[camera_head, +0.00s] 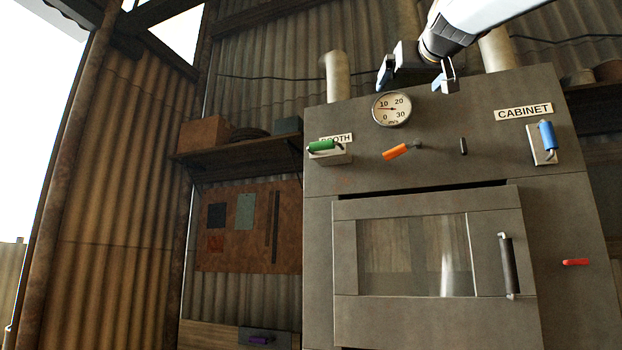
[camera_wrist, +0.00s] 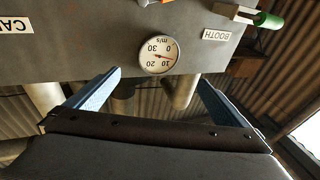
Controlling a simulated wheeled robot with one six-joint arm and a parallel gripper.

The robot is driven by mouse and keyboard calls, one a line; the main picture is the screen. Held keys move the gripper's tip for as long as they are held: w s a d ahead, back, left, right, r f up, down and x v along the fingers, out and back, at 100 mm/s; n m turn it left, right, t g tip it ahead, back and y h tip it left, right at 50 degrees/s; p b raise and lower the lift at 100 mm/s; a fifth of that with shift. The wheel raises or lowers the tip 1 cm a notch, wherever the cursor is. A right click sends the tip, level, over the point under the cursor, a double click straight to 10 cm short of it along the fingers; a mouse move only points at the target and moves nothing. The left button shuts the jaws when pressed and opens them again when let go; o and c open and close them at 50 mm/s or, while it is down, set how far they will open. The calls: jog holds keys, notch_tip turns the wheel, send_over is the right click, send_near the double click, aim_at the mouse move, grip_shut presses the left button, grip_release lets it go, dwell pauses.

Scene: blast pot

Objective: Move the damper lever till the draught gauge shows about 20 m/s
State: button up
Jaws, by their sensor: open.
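The draught gauge (camera_head: 392,109) is a round white dial marked 0 to 30 on the grey cabinet front. Its needle points left, a little below 10; it also shows upside down in the wrist view (camera_wrist: 158,55). My gripper (camera_head: 417,80) is open and empty, above and right of the gauge. An orange lever (camera_head: 397,151) is below the gauge, tilted, its left end lower. A green lever (camera_head: 321,146) lies nearly level by the BOOTH label. A blue lever (camera_head: 547,136) stands nearly upright below the CABINET label. No label naming the damper is visible.
A small dark knob or slot (camera_head: 463,146) is right of the orange lever. The glass-fronted door has a black handle (camera_head: 506,265). A red handle (camera_head: 575,262) sticks out at the right. A shelf (camera_head: 239,152) with boxes is at left. Pipes rise behind the cabinet top.

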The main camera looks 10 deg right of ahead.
jog(key=p+x, duration=0.4)
jog(key=x, duration=0.4)
jog(key=shift+p, duration=0.35)
dwell(0.5)
